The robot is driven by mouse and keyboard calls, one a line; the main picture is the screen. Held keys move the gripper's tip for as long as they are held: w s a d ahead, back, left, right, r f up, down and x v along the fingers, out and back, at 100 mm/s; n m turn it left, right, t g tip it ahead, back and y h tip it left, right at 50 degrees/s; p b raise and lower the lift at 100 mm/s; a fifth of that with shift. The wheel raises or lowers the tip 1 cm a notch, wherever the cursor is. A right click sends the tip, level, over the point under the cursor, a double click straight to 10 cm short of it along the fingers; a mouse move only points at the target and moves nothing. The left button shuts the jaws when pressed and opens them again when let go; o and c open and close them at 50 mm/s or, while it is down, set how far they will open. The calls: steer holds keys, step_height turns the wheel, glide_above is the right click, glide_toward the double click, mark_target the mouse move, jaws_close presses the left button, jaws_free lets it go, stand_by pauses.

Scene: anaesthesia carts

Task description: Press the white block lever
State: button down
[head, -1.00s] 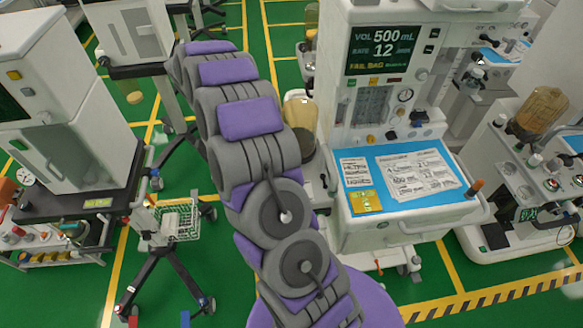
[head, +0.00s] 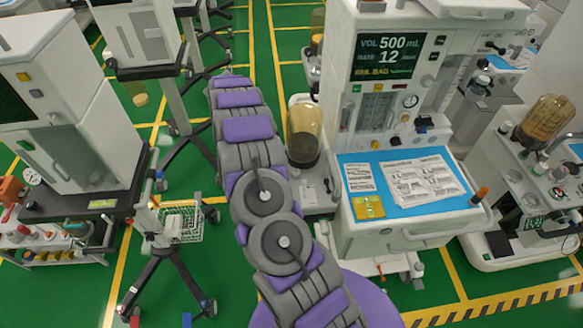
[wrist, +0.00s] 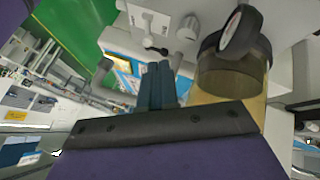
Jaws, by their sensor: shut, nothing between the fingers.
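In the wrist view my gripper (wrist: 158,75) shows as two dark blue-grey fingers pressed together, with nothing between them. A white block (wrist: 150,27) with a small dark lever-like part and a knob on it appears beyond the fingertips, near the top, apart from them. I cannot tell for certain that this is the white block lever. In the head view a white block-like base (head: 314,190) with small dark parts sits below the amber canister, right of my arm. My gripper's fingers cannot be made out in the head view.
The amber canister (head: 304,135) stands close to the right of my arm; it also shows large in the wrist view (wrist: 232,85). The anaesthesia machine's blue-topped tray (head: 425,165) is farther right. A wheeled stand with a wire basket (head: 180,222) is left. Green floor lies between.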

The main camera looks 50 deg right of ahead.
steer(key=b, duration=0.1)
glide_toward(304, 188)
steer(key=d+f, duration=0.3)
steer(key=f, duration=0.1)
steer(key=shift+s+d, duration=0.3)
